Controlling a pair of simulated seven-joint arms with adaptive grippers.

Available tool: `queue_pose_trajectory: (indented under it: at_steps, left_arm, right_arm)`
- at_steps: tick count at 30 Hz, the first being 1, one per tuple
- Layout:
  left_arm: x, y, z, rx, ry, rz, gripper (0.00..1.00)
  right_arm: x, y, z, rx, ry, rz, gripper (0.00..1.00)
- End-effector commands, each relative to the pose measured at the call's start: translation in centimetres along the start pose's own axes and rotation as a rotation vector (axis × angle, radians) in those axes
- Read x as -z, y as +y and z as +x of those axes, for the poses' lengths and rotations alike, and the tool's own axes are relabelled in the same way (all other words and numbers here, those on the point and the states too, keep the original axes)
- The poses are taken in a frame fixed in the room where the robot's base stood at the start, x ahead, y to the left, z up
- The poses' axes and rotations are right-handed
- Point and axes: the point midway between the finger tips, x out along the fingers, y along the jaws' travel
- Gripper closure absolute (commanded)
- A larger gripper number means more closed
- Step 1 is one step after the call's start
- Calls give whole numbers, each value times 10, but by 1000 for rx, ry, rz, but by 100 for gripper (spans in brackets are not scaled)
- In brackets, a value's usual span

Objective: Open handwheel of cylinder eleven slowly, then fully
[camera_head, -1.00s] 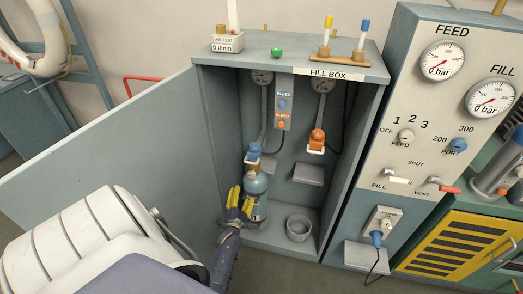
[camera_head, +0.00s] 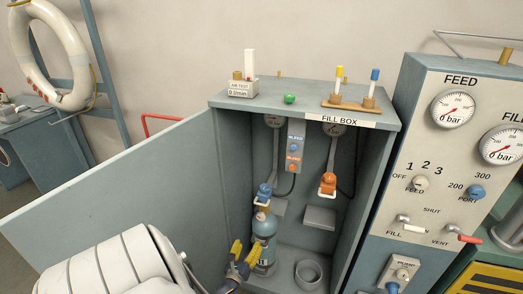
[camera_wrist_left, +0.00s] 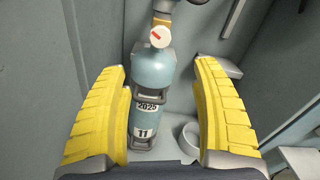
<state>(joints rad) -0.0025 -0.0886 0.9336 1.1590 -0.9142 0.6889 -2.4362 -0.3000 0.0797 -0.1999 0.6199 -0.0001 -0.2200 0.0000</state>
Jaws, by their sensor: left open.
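Cylinder eleven (camera_head: 264,238) is a blue-grey bottle standing upright in the left bay of the open fill box. In the left wrist view the cylinder (camera_wrist_left: 150,85) shows labels reading 2025 and 11. Its handwheel (camera_wrist_left: 160,37) is a pale disc with a red mark, facing the camera; in the head view the handwheel (camera_head: 261,216) is small. A blue connector (camera_head: 265,192) sits at the valve top. My left gripper (camera_head: 243,254) is open, its yellow fingers low in front of the cylinder. In the wrist view the fingers (camera_wrist_left: 163,105) frame the bottle, below the handwheel. My right gripper is out of view.
An empty cup-like holder (camera_head: 309,273) stands in the right bay, under an orange connector (camera_head: 328,184). The box door (camera_head: 120,190) is swung open to the left. The fill panel (camera_head: 440,170) stands close on the right.

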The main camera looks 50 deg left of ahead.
Motion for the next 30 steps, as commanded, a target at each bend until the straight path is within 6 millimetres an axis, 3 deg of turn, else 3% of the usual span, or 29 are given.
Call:
queue_pose_trajectory:
  at_steps: [8, 19, 30]
  left_arm:
    - [-1, 0, 22, 0, -2, 24, 34]
    - [-1, 0, 89, 0, -2, 22, 34]
    - [-1, 1, 137, -2, 0, 21, 34]
  right_arm:
    - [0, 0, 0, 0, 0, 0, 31]
    - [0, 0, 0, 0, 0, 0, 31]
    - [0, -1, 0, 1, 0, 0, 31]
